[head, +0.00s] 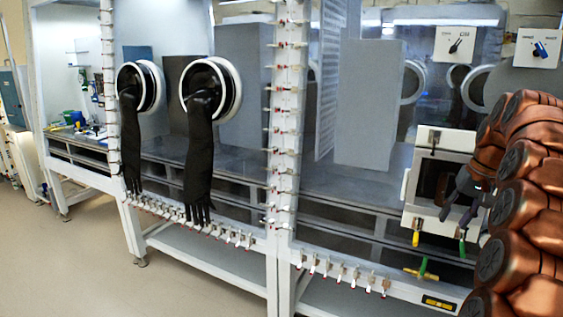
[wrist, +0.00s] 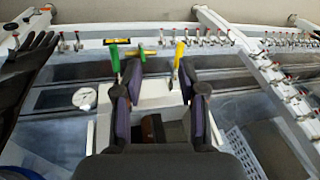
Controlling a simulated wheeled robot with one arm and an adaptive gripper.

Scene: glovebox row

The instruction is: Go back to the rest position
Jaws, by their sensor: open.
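My gripper (head: 455,213) is at the right in the head view, in front of a white box-like port (head: 424,187) on the glovebox front. In the wrist view its two dark, purple-sided fingers (wrist: 158,78) stand apart, with nothing held between them. The port's white face (wrist: 155,92) shows between and beyond the fingers. A green handle (wrist: 115,62) and a yellow handle (wrist: 178,54) stand near the fingertips. In the head view the yellow handle (head: 416,238) and green handle (head: 462,246) hang below the port. I cannot tell whether the fingers touch anything.
The glovebox front (head: 281,140) runs across the view, with rows of small clamps along its frame. Two black gloves (head: 199,150) hang from round ports at left. Switch panels (head: 455,43) sit at upper right. Open floor (head: 75,255) lies at lower left.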

